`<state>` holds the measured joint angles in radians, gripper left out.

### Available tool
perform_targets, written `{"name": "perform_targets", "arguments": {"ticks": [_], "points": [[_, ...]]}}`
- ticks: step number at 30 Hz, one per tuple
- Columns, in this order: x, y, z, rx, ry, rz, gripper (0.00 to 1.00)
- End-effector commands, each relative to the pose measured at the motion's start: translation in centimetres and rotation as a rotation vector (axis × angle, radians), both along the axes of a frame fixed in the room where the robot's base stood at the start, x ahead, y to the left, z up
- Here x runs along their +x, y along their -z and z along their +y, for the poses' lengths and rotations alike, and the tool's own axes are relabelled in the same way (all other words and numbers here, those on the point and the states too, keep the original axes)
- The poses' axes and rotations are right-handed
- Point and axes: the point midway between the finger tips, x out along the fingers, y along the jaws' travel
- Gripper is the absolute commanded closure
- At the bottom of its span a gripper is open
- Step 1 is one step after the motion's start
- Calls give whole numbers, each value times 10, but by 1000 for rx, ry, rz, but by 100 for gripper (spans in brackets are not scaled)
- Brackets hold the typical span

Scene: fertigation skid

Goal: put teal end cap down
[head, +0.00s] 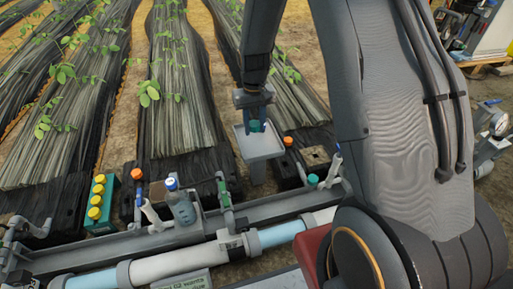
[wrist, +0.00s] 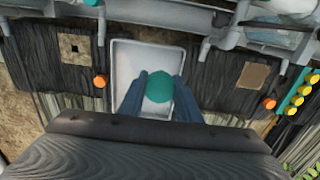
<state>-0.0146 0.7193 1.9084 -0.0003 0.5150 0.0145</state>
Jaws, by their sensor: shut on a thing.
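The teal end cap (wrist: 159,87) is between the two dark fingers of my gripper (wrist: 158,95), which is shut on it. In the wrist view the cap shows over a pale grey tray (wrist: 122,72) with raised rims. In the head view the cap (head: 255,126) shows small under my gripper (head: 254,118), just at the tray (head: 262,149). Whether the cap touches the tray floor I cannot tell. The tray looks otherwise empty, though my gripper hides its near part.
Orange caps (wrist: 101,81) (wrist: 269,103) lie on either side of the tray. Grey and blue pipes (head: 175,262) run along the front. Plant rows (head: 180,80) lie behind.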

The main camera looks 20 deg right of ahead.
Motion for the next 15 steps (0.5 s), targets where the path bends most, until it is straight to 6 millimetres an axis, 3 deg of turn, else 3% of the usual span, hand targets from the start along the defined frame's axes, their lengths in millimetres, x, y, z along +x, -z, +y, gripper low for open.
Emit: {"name": "perform_targets", "arguments": {"ticks": [8,15], "points": [[9,12,1,0,0,0,91],[8,49,0,0,0,1,91]]}}
